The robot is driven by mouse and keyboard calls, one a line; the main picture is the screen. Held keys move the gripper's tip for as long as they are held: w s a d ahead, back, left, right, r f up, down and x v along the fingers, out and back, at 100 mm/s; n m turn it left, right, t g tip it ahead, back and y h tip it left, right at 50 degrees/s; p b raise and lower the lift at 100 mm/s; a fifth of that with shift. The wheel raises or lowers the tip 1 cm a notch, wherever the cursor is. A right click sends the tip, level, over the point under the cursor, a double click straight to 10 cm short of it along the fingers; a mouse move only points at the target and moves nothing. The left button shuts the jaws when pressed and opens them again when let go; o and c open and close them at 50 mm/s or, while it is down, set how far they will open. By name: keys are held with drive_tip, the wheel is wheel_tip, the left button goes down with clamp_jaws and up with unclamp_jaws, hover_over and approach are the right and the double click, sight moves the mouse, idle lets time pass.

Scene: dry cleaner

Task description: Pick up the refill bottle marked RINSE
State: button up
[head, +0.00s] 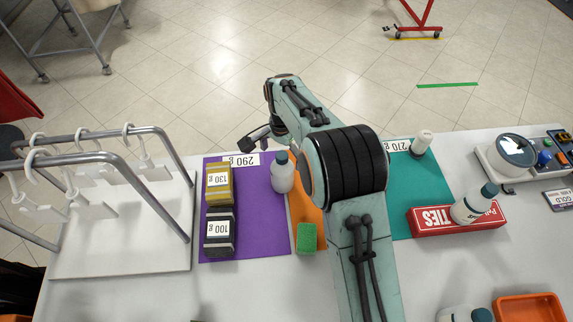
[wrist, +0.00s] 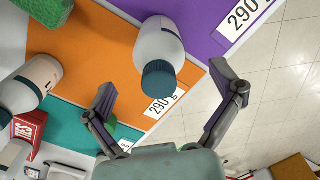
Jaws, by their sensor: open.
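No bottle's marking is readable, so I cannot tell which one is marked RINSE. A white bottle with a dark teal cap (head: 282,172) stands at the right side of the purple mat, by the orange mat. In the wrist view this bottle (wrist: 158,50) has its cap between my spread fingers, with no marking showing. My gripper (wrist: 163,76) is open and holds nothing. In the head view my arm hides most of it. Other bottles are a white one on the teal mat (head: 421,143), one by the red box (head: 475,204) and one at the front edge (head: 460,314).
The purple mat (head: 265,225) also bears a yellow block (head: 218,180) and a black block (head: 219,232). A green sponge (head: 306,238) lies on the orange mat (head: 298,205).

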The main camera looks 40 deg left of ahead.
sight(282, 169)
wheel_tip(282, 169, down, 5)
drive_tip(key=shift+f, duration=0.15)
drive_tip(key=c, duration=1.3)
